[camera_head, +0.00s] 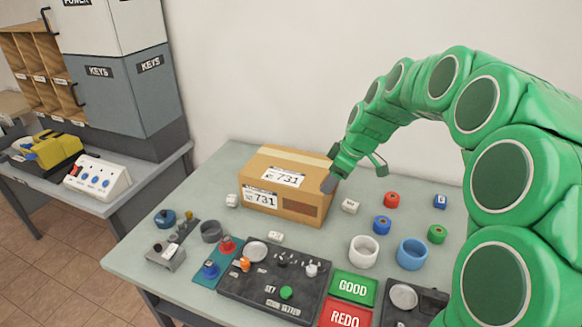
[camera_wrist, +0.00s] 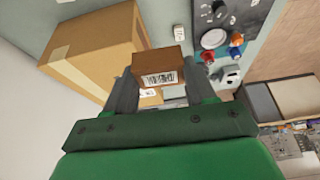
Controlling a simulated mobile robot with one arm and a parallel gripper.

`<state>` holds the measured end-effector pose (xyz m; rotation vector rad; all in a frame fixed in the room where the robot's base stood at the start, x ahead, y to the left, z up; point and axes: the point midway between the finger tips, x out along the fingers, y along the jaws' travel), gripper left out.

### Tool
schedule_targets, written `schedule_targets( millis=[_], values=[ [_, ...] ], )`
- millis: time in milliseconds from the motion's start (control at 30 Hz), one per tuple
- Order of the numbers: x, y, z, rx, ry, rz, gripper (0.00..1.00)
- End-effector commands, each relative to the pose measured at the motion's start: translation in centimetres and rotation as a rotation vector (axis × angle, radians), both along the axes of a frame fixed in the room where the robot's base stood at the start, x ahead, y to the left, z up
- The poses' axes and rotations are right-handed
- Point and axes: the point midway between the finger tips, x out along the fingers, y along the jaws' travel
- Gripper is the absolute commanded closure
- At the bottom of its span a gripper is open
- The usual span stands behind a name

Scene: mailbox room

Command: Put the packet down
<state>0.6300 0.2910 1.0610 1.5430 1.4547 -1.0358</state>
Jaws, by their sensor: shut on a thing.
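The packet (camera_wrist: 159,65) is a small brown block with a white barcode label on its near face. In the wrist view it sits between the two grey fingers of my gripper (camera_wrist: 160,84), which is shut on it. In the head view my gripper (camera_head: 329,183) hangs at the right side of a large cardboard box, pointing down and left. A dark brown rectangle (camera_head: 300,205) shows against the box's front there; I cannot tell whether it is the packet or part of the box.
The cardboard box (camera_head: 258,180), labelled 731, stands on the grey-green table (camera_head: 140,250). A black control panel (camera_head: 265,295), green GOOD pad (camera_head: 352,288), red REDO pad (camera_head: 343,315), and several cups and small coloured pieces crowd the front and right. A cabinet (camera_head: 125,90) stands left.

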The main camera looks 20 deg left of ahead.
Motion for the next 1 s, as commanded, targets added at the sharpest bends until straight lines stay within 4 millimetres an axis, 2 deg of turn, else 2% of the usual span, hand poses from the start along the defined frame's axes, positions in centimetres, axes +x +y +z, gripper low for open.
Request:
schedule_targets(
  millis=[200,500,667,1000],
  values=[
    [1.4,4.0,3.2,0.002,-0.007,0.026,0.81],
    [1.6,7.2,5.4,0.000,-0.003,0.057,0.81],
    [2.1,7.8,5.4,0.001,-0.002,0.061,0.81],
    [4.9,9.4,3.8,0.000,0.001,0.061,0.81]
  ],
)
